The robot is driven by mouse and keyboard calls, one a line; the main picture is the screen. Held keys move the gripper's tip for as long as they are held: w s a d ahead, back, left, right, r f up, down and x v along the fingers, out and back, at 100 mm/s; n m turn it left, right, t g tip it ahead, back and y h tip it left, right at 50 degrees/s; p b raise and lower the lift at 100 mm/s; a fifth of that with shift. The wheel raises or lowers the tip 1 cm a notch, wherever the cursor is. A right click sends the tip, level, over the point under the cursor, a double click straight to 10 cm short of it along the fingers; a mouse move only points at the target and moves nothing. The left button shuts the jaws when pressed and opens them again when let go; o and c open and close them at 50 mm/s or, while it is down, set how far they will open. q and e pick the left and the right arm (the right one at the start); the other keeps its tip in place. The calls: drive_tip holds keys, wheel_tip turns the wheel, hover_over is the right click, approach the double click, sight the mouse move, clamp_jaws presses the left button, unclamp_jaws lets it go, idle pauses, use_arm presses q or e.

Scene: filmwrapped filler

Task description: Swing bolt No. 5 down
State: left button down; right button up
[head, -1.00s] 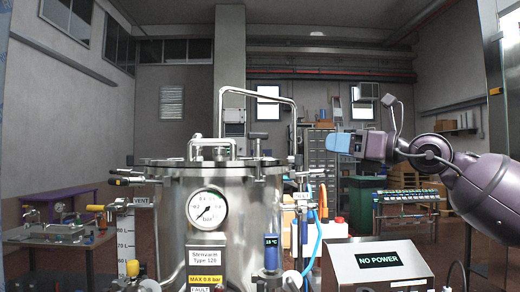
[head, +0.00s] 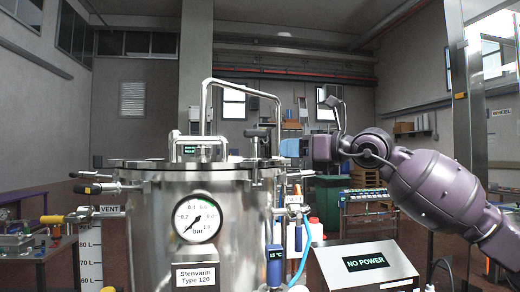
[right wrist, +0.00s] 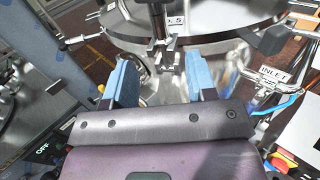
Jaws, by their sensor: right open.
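The steel vessel (head: 160,215) with its round lid (head: 130,164) stands at centre left in the head view. In the right wrist view a tag ending in 5 (right wrist: 175,20) sits at the lid rim, beside a dark upright bolt (right wrist: 158,22) with a forked metal bracket (right wrist: 168,55) below it. My right gripper (right wrist: 160,80) is open, its two pale blue fingers apart on either side below that bracket, with nothing between them. In the head view my right gripper (head: 290,148) is just right of the lid rim. My left gripper is out of view.
An INLET fitting (right wrist: 272,75) with a blue hose (right wrist: 287,104) is right of my fingers in the wrist view. The pressure gauge (head: 197,218) is on the vessel front. A NO POWER panel (head: 365,263) stands at front right. A bent pipe (head: 240,86) rises above the lid.

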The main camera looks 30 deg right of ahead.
sight(259, 149)
drive_tip(key=p+x, duration=0.1)
drive_tip(key=x, duration=0.6)
drive_tip(key=shift+w+a+r, duration=0.1)
drive_tip(key=shift+w+a, duration=0.1)
drive_tip(key=shift+a, duration=0.05)
drive_tip(key=shift+x, duration=0.85)
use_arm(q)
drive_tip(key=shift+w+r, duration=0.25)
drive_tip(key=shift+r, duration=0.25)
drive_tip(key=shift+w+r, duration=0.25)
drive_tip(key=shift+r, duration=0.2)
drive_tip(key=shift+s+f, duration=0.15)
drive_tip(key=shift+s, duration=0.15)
use_arm(e)
clamp_jaws()
